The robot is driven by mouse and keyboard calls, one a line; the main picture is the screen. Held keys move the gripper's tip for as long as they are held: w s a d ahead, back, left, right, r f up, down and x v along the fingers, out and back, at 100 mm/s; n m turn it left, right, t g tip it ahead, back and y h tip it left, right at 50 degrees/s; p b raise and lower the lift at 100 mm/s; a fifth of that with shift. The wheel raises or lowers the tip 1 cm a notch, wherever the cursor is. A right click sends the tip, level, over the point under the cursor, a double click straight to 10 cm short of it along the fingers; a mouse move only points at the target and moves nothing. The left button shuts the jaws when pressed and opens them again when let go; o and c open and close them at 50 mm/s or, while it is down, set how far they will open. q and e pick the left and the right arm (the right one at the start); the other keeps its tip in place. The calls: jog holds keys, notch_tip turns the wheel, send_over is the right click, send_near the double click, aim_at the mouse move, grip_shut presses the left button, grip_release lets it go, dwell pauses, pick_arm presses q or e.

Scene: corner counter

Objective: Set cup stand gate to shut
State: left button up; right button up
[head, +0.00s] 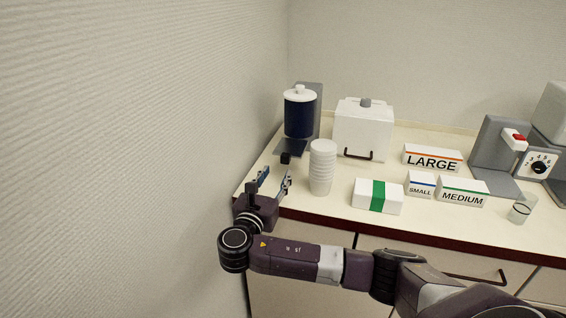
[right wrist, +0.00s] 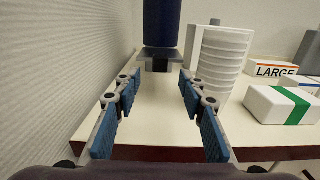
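A dark blue cylinder with a white lid (head: 299,114) stands on a grey stand (head: 314,97) at the counter's far left, near the wall. A small black block (head: 285,158) projects at the stand's front. It also shows in the right wrist view below the cylinder (right wrist: 161,22). I cannot tell which part is the gate or how it is set. My right gripper (head: 275,181) is open and empty at the counter's front left corner, short of the black block and apart from it. In the right wrist view, its blue-padded fingers (right wrist: 158,90) point towards the stand. My left gripper is out of view.
A stack of white cups (head: 322,168) stands close right of my right gripper. The textured wall (head: 150,130) is close on the left. A white box with a handle (head: 363,128), a green-banded box (head: 377,196) and a LARGE label block (head: 432,159) stand further right.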

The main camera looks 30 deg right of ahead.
aim_at(284, 160)
jog(key=x, duration=0.7)
jog(key=shift+w+d+p, duration=0.1)
jog(key=shift+w+p, duration=0.05)
jog(key=shift+p, duration=0.2)
grip_shut()
